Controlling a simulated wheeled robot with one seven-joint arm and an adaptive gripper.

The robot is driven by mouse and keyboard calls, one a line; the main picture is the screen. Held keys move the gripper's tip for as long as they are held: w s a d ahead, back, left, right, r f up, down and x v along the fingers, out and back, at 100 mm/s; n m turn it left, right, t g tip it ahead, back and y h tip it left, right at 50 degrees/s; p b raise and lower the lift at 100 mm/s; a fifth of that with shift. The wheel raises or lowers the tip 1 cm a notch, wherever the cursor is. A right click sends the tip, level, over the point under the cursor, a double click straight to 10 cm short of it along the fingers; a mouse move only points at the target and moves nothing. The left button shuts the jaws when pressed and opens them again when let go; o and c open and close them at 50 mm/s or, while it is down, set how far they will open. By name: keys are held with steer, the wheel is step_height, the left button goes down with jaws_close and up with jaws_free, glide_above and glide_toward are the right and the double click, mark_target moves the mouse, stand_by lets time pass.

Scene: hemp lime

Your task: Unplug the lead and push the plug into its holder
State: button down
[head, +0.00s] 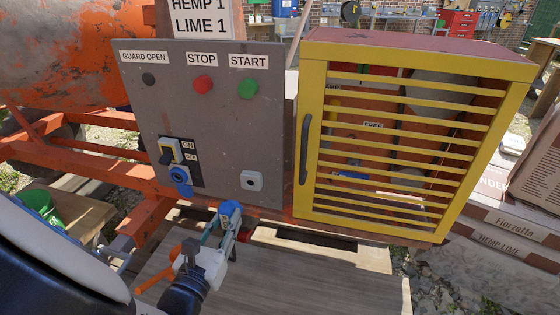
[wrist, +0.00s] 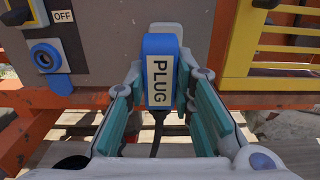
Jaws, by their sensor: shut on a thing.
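The blue plug (wrist: 159,46) with its PLUG label is between my gripper's fingers (wrist: 160,88), which are shut on it. The dark lead (wrist: 157,135) runs from the plug back between the fingers. In the head view the plug (head: 230,210) is at the tip of my gripper (head: 225,226), below the panel's lower part. The blue socket (head: 180,176) is on the panel to the left, with nothing in it; it also shows in the wrist view (wrist: 45,57). A pale square box with a dark centre (head: 251,181) is on the panel's lower right; I cannot tell whether it is the holder.
A yellow slatted guard (head: 390,140) stands to the right. An orange frame (head: 90,155) is on the left. Wooden boards (head: 320,285) lie below.

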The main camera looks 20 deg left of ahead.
steer(key=shift+d, duration=0.5)
steer(key=shift+w+b, duration=0.55)
steer(key=shift+w, duration=2.3)
steer(key=shift+w, duration=1.4)
steer(key=c, duration=1.3)
jaws_free()
steer(key=shift+s, duration=0.1)
steer(key=s, duration=1.1)
steer(key=shift+s, duration=0.4)
